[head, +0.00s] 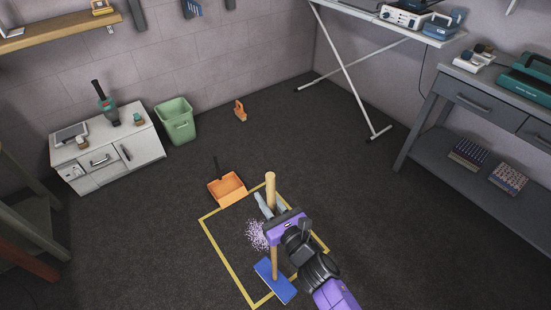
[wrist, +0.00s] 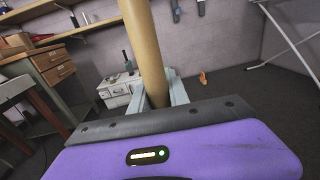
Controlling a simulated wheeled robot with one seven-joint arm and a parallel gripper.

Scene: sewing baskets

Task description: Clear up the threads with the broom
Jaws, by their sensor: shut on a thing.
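My gripper (head: 267,207) is shut on the wooden handle of the broom (head: 270,187), which stands nearly upright. The broom's blue head (head: 275,281) is on the floor at the front edge of a yellow taped outline. In the wrist view the handle (wrist: 146,45) rises between my fingers (wrist: 157,94). The pale purple threads (head: 256,235) lie in a loose patch inside the outline, left of my gripper and beyond the broom head. An orange dustpan (head: 228,188) lies at the outline's far edge, its dark handle pointing away.
A green bin (head: 176,122) stands by the wall beside a white cabinet (head: 108,152). A small orange object (head: 240,110) is on the floor by the wall. A grey workbench (head: 470,130) and a white folding table (head: 385,18) stand at the right. The floor between is clear.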

